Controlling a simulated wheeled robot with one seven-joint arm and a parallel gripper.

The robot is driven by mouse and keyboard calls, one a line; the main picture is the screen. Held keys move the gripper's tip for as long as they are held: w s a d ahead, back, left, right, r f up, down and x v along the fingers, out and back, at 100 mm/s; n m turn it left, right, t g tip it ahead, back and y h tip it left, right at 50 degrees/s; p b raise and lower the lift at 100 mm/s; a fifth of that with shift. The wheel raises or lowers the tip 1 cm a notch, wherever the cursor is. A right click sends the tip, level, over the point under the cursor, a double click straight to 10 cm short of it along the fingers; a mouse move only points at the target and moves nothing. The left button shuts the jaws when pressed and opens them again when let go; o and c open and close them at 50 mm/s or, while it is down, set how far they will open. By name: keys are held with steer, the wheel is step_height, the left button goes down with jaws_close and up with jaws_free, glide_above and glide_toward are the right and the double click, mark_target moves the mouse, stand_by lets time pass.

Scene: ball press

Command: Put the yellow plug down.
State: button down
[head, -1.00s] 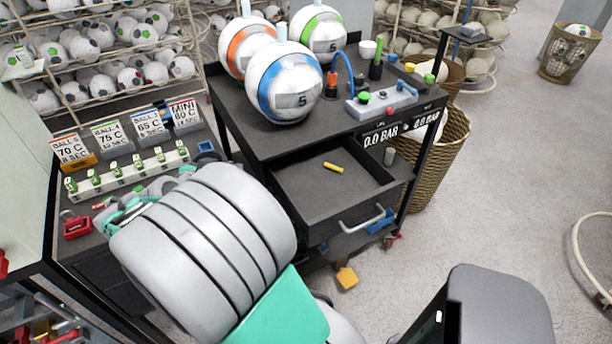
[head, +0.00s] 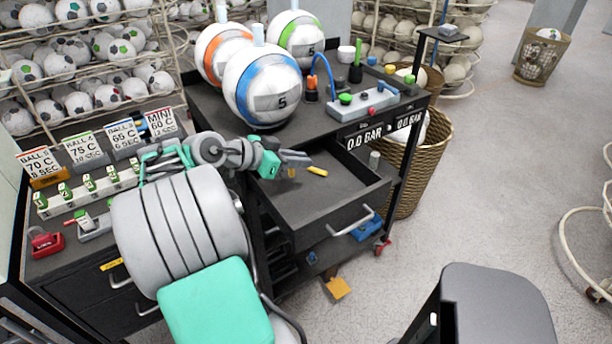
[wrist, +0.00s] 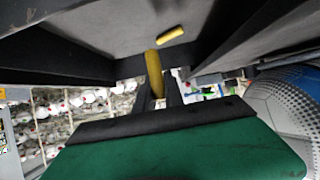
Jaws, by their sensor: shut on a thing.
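My gripper (head: 298,160) is over the open drawer (head: 335,217) of the black cart. It is shut on a yellow plug (head: 291,172), whose end shows below the jaws; the wrist view shows this plug (wrist: 154,74) between the fingers. A second yellow plug (head: 317,171) lies on the drawer floor just to the right of my gripper, and it also shows in the wrist view (wrist: 170,34). The held plug appears apart from the drawer floor, but the exact gap cannot be told.
Balls with blue (head: 263,88), orange and green bands stand on the cart top behind the drawer. A grey control box (head: 363,103) is at the cart's right. The front and right of the drawer floor are clear. A wicker basket (head: 417,160) stands beside the cart.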

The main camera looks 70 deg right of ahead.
steer(key=f, duration=0.1)
steer(key=d+f, duration=0.1)
steer(key=s+d+f, duration=0.1)
steer(key=shift+d+f, duration=0.25)
steer(key=shift+f, duration=0.15)
steer(key=shift+f+p, duration=0.3)
steer(key=shift+f, duration=1.1)
steer(key=c, duration=1.4)
jaws_free()
steer(key=shift+c, duration=0.2)
steer(key=shift+r, duration=0.1)
steer(key=shift+w+a+r, duration=0.1)
steer(key=shift+w+r, duration=0.05)
steer(key=b+v, duration=0.1)
steer(key=v, duration=1)
steer(key=shift+a, duration=0.35)
steer(key=shift+w+r, duration=0.1)
steer(key=shift+w, duration=0.1)
